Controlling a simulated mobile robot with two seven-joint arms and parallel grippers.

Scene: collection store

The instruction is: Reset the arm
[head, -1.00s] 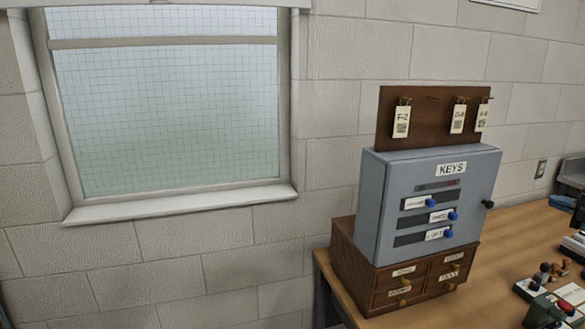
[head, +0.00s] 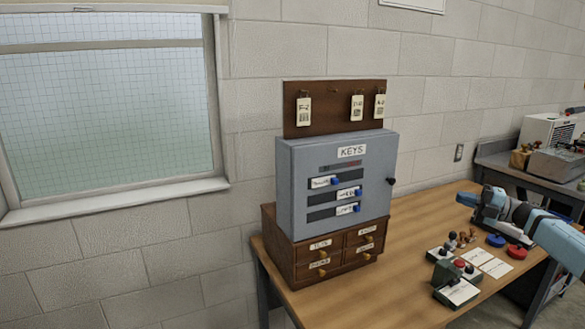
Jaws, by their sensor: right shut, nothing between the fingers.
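My right gripper (head: 468,200) is at the right of the head view, on the light blue arm that comes in from the right edge. It is shut and empty, and shows above the wooden table (head: 400,232), to the right of the grey key cabinet (head: 335,185). It is apart from the cabinet. My left gripper is not in view.
The cabinet stands on a small wooden drawer unit (head: 283,252), with a tag board (head: 333,89) above. Stamps (head: 455,295), ink pads (head: 516,252) and cards (head: 495,268) lie below the gripper. A side bench (head: 500,172) stands beyond. The table front beside the drawers is clear.

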